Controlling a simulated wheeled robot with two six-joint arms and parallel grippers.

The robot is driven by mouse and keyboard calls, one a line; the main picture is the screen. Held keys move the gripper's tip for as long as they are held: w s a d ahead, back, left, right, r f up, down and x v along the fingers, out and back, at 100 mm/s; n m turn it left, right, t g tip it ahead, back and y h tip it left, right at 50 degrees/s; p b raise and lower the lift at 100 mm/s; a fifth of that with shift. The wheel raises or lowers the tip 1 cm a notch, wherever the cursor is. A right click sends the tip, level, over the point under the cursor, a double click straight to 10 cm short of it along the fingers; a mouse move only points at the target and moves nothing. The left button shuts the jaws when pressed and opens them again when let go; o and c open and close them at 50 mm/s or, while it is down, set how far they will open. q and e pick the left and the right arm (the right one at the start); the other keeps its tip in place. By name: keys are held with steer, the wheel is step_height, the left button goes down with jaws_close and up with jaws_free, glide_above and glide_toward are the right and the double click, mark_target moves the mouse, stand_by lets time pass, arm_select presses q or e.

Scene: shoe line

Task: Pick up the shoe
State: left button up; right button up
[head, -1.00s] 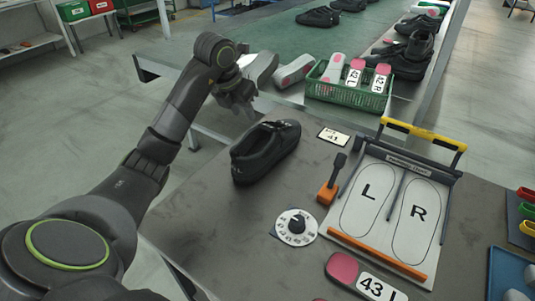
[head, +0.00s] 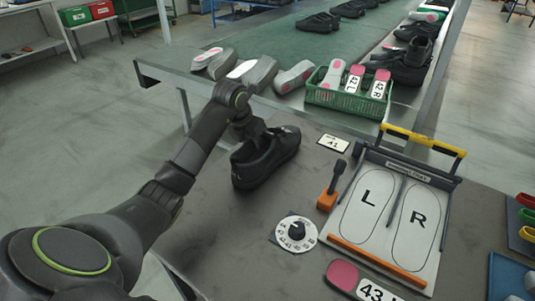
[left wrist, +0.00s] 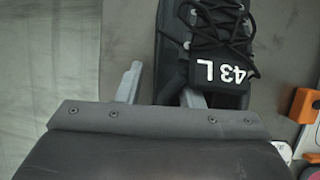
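The black lace-up shoe (head: 268,160) stands on the grey table in the head view, in front of the belt end. In the left wrist view, its black laces and tongue (left wrist: 222,50) show, with a white "43 L" on the tongue. My left gripper (head: 253,132) is over the rear of the shoe in the head view and covers part of it. In the left wrist view the gripper (left wrist: 160,88) has its fingers apart, one outside the shoe's left edge and one over the shoe opening. I cannot tell whether they touch it. My right gripper is out of view.
A fixture board (head: 386,215) marked L and R, with a yellow handle, stands right of the shoe. A dial (head: 296,233), an orange-based lever (head: 329,193) and a "41" card (head: 333,143) lie between. A green basket (head: 345,98) and several shoe lasts are behind.

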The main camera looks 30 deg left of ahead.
arm_select(q)
steer(key=shift+c, duration=0.4)
jaws_close()
steer(key=shift+r, duration=0.15)
